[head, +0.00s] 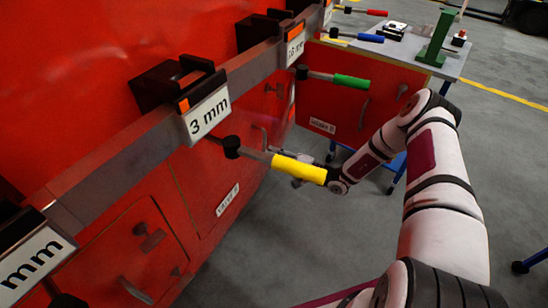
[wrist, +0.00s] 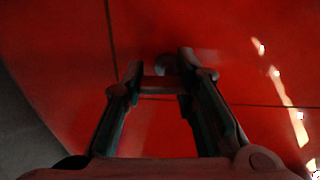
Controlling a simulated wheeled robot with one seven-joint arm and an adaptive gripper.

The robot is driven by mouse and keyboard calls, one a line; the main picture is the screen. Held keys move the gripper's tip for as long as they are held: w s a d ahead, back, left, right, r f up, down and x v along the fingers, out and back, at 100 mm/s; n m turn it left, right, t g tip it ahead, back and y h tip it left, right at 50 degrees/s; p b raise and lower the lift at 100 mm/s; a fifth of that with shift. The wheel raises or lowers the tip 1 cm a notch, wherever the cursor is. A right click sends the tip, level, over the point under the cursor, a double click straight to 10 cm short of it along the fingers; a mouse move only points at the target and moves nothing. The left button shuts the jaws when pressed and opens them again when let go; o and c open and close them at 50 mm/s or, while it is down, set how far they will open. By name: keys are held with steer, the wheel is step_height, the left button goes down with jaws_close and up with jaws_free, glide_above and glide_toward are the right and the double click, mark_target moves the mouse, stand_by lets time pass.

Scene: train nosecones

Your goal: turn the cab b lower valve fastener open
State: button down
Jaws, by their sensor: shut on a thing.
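My gripper (wrist: 160,74) reaches toward a red panel in the wrist view, with its fingertips close around a small dark grey piece (wrist: 168,63) on that panel. This piece looks like the valve fastener, but the view is dark and its turn angle cannot be told. The red cabinet door (head: 205,170) behind the handle has a small white label (head: 228,199), too small to read surely.
The yellow handle (head: 299,169) sticks out in front of my wrist. A green handle (head: 352,82) and a blue one (head: 371,38) stand farther back. A "3 mm" sign (head: 207,113) hangs on the rail. A table (head: 455,66) stands at the back right. Grey floor is open below.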

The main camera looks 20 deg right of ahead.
steer(key=shift+w+r, duration=0.3)
steer(key=shift+r, duration=0.35)
steer(key=c, duration=1)
jaws_free()
steer(key=shift+s, duration=0.1)
steer(key=shift+o, duration=0.2)
steer(key=shift+f, duration=0.15)
steer(key=shift+s, duration=0.1)
steer(key=shift+f, duration=0.1)
steer(key=v, duration=1.2)
